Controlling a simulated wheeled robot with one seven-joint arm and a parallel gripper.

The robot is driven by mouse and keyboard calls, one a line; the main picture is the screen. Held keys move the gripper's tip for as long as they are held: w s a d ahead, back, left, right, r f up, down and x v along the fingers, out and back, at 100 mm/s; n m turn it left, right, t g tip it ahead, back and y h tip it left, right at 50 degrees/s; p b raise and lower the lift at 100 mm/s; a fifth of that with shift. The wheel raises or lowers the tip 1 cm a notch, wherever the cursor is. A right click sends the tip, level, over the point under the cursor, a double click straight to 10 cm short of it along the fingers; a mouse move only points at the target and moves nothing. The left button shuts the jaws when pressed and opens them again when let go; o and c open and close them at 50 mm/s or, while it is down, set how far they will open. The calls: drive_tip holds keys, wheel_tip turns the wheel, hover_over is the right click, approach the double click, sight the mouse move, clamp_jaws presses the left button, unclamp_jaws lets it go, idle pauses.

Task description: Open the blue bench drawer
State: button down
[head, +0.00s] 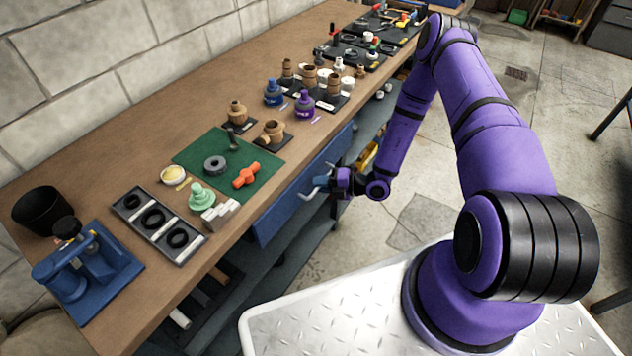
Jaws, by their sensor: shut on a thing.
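The blue bench drawer (290,205) is set under the front edge of the wooden bench. Its blue front shows below the bench top, and I cannot tell from this view whether it stands out at all. A light-coloured handle (311,194) sticks out from the drawer front. My gripper (325,182) is at the drawer front, reaching in from the right, and is shut on the handle. The fingertips are small and partly hidden by the wrist.
A lower shelf (285,262) runs under the drawer. The concrete floor (420,212) beside the bench is free.

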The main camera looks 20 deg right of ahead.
drive_tip(key=s+d, duration=0.8)
drive_tip(key=s, duration=0.3)
drive_tip(key=s+d, duration=0.8)
drive_tip(key=s, duration=0.3)
drive_tip(key=shift+s+d, duration=0.2)
drive_tip(key=shift+s, duration=0.1)
drive_tip(key=c, duration=1.4)
unclamp_jaws()
drive_tip(key=shift+c, duration=0.2)
drive_tip(key=v, duration=1)
drive_tip(key=shift+s+d, duration=0.15)
drive_tip(key=shift+d, duration=0.2)
drive_tip(key=shift+d+r, duration=0.1)
